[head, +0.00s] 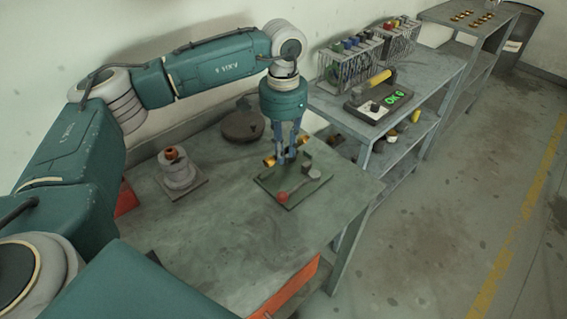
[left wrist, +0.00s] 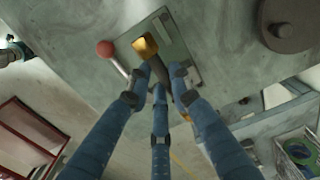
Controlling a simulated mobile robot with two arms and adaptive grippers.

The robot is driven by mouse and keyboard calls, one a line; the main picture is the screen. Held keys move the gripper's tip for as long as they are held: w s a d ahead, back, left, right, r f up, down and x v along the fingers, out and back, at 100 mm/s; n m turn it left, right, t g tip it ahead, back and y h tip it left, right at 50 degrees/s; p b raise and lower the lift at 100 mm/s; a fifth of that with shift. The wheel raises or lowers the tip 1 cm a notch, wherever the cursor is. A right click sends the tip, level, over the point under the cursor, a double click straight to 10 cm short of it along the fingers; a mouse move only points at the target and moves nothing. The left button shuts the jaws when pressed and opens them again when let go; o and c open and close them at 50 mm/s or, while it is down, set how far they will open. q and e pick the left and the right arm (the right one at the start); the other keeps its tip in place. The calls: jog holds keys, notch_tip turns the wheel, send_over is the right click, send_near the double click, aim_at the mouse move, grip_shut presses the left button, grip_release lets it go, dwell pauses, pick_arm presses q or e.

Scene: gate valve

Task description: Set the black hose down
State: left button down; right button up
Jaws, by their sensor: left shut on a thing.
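My left gripper (head: 285,148) is shut on the black hose (left wrist: 162,74), a short dark piece with brass ends. One brass end (head: 270,161) shows at the left of the fingers in the head view, and the other (head: 303,138) at their right. In the left wrist view the brass end (left wrist: 145,46) lies just beyond the fingertips (left wrist: 158,80). The fingers hide part of the hose. It is over the back part of a green plate (head: 297,192) on the workbench (head: 240,225); I cannot tell whether it touches anything there. My right gripper is not in view.
A red-knobbed lever (head: 282,196) and small posts stand on the plate. A grey stepped fitting (head: 178,172) stands left on the bench, and a dark round disc (head: 243,126) lies behind. The bench front is clear. Shelves with a gauge tray (head: 372,108) stand at right.

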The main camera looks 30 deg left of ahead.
aim_at(283, 176)
pick_arm(q)
notch_tip(283, 176, down, 2)
notch_tip(283, 176, down, 4)
jog(key=shift+f+p, duration=0.15)
jog(key=shift+p, duration=0.5)
jog(key=shift+f, duration=0.2)
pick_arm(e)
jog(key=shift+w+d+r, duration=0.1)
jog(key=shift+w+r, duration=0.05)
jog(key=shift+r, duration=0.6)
pick_arm(q)
jog(key=shift+f, duration=0.15)
jog(key=c, duration=1.6)
grip_release()
jog(key=shift+o, duration=0.2)
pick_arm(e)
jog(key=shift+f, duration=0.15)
